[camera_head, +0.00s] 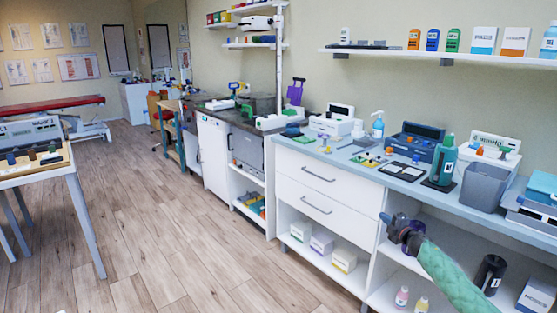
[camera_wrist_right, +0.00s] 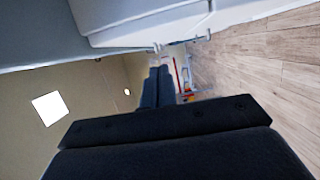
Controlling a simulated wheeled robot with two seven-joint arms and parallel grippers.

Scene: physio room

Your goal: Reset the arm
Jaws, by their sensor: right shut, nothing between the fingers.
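My right arm, in a green sleeve, comes in from the lower right of the head view. Its gripper (camera_head: 386,217) is in front of the white counter unit (camera_head: 328,182), just below the edge of the light blue worktop. The gripper looks small and dark, and nothing shows in it. In the right wrist view the two dark fingers (camera_wrist_right: 158,86) lie close together, shut and empty. Whether the gripper touches the counter unit cannot be told. My left gripper is not in view.
On the worktop stand a green bottle (camera_head: 441,162), a grey bin (camera_head: 483,186), a blue device (camera_head: 415,141) and a pump bottle (camera_head: 377,125). Open shelves below hold small boxes (camera_head: 344,260) and a dark cylinder (camera_head: 490,272). The wooden floor (camera_head: 170,220) to the left is clear.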

